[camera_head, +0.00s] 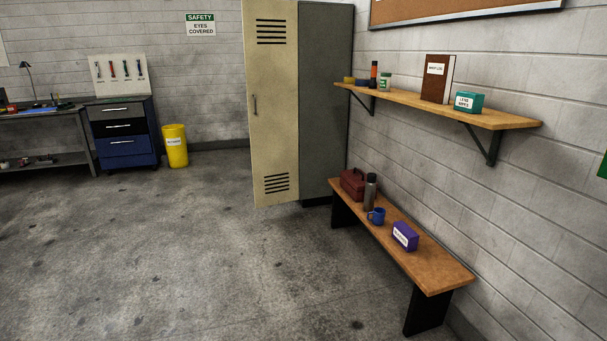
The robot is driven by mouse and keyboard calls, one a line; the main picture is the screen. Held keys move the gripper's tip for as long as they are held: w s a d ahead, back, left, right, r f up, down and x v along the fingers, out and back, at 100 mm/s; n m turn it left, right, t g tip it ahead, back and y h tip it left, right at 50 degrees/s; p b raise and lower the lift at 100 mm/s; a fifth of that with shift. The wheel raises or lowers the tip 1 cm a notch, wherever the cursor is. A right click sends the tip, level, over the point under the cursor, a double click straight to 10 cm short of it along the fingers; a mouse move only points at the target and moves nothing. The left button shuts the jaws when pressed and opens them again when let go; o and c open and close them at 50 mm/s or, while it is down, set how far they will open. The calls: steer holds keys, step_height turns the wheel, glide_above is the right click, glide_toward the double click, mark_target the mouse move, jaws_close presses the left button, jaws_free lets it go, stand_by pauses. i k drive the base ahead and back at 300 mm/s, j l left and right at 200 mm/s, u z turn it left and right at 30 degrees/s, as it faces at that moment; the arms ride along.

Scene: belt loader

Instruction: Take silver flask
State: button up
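The silver flask (370,193) stands upright on the wooden bench (439,272) along the right wall. It is a tall grey cylinder with a dark top. A dark red box with a handle (353,184) stands just behind it to the left. A blue mug (377,216) stands close in front of it, slightly to the right. My gripper is not in view.
A purple box (405,236) stands nearer on the bench. A wall shelf (500,119) with a book (437,79) and several small items hangs above it. A locker (273,104) with its beige door standing out is behind the bench. The floor at left is clear.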

mark_target(371, 184)
steer(key=i, duration=2.55)
steer(key=i+j+z, duration=0.1)
steer(key=i, duration=1.15)
steer(key=i+j+z, duration=0.15)
steer(key=i, duration=0.35)
steer(key=l, duration=0.1)
